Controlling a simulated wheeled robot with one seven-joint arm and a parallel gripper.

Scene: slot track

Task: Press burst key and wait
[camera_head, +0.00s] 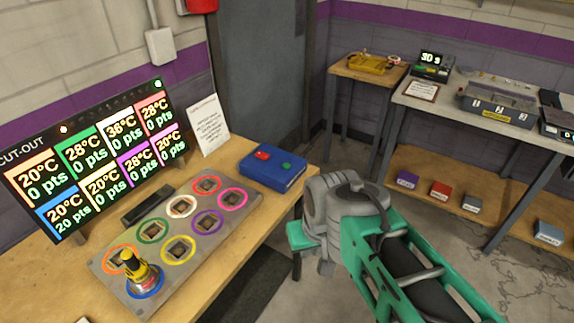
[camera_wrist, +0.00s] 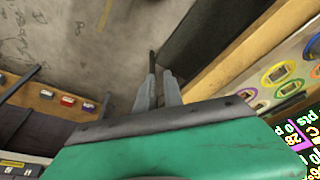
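I cannot read a label that tells which is the burst key. My gripper (camera_head: 297,268) hangs past the table's right edge, to the right of and nearer than the box, touching nothing. In the wrist view its two grey fingers (camera_wrist: 159,74) stand slightly apart, with nothing between them. The blue box is not visible in the wrist view.
On the near table are a plate (camera_head: 216,229) of coloured rings, a yellow-topped object (camera_head: 139,270) in the blue ring, and a score display (camera_head: 92,160). A bench (camera_head: 470,117) with a "30 s" display (camera_head: 432,65) stands at right. Open floor lies between.

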